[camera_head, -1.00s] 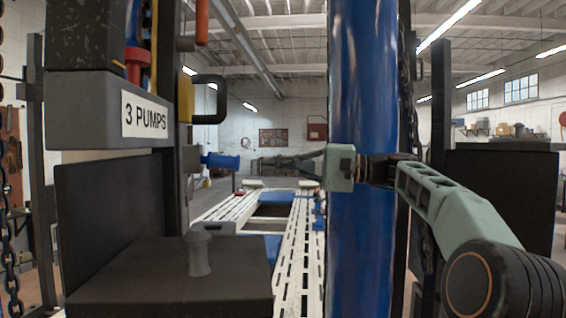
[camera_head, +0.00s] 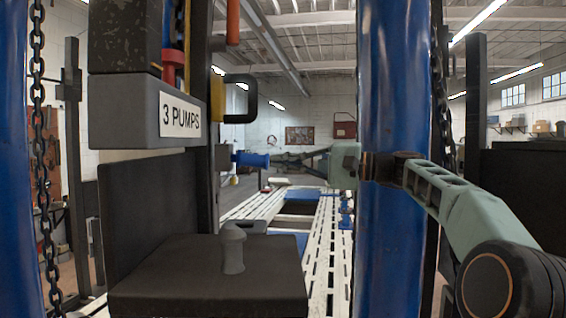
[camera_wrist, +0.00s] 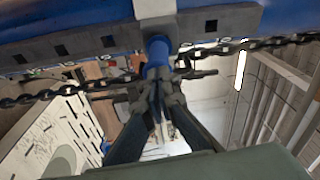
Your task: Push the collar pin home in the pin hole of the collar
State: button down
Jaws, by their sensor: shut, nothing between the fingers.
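The collar pin (camera_head: 252,159) is blue and lies level, sticking out to the right from a grey boss (camera_head: 226,158) on the dark upright. In the wrist view the blue pin (camera_wrist: 157,54) stands out of a pale grey block (camera_wrist: 155,9) at the top centre. The pin hole is hidden behind the pin and block. My gripper (camera_head: 274,161) is shut and empty at the pin's outer end. In the wrist view its fingertips (camera_wrist: 164,86) meet close to the pin's end; whether they touch it I cannot tell.
A chain (camera_wrist: 80,87) crosses close to the fingers in the wrist view. A grey block labelled "3 PUMPS" (camera_head: 140,111) and a black ledge with a grey knob (camera_head: 233,250) are at left.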

jog(key=shift+s+a, duration=0.1)
jog(key=shift+a, duration=0.9)
